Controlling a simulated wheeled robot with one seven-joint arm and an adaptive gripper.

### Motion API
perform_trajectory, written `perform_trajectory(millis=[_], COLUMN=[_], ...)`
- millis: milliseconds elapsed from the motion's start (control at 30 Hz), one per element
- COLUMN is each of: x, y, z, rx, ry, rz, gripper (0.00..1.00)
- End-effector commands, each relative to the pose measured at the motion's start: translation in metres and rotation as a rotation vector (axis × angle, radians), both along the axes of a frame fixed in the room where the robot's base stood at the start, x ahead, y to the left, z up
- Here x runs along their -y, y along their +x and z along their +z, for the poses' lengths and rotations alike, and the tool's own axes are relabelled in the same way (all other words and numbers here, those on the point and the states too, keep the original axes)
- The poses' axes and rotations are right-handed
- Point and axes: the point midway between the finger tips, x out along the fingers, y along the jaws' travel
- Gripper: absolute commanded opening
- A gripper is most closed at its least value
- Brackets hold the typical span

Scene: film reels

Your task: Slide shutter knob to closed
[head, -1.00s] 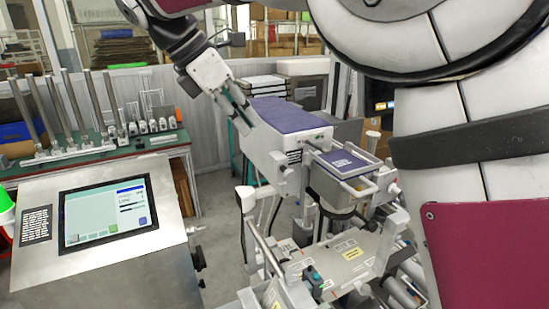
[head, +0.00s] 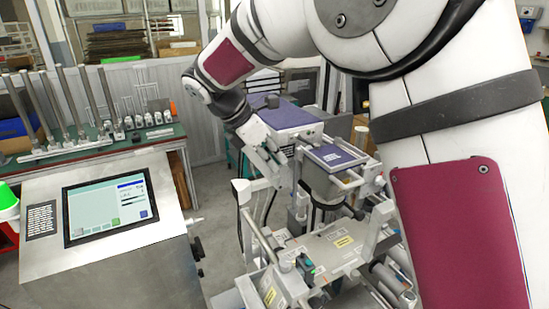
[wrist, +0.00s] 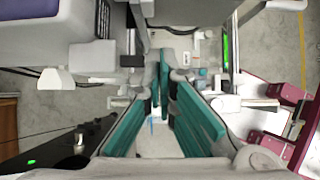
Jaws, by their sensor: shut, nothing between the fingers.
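The white machine with a purple top (head: 291,116) stands right of centre in the head view. A smaller unit with a blue-purple top panel (head: 336,157) is mounted in front of it.
A metal console with a screen (head: 110,207) stands at the left. Behind it is a green-topped bench (head: 90,148) with upright rods. Grey floor (head: 215,205) is free between console and machine.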

Motion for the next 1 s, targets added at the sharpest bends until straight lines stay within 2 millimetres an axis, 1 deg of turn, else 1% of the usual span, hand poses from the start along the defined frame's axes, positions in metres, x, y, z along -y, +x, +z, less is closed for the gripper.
perform_trajectory(millis=[367, 467, 600, 667, 1000], x=[0.0, 0.0, 0.0, 0.0, 0.0], y=[0.001, 0.001, 0.001, 0.001, 0.0], z=[-0.003, -0.014, -0.037, -0.042, -0.042], rx=[0.0, -0.002, -0.004, -0.003, -0.004], ry=[0.0, -0.001, 0.0, 0.0, 0.001], rz=[0.0, 0.0, 0.0, 0.001, -0.001], gripper=[0.0, 0.0, 0.0, 0.0, 0.0])
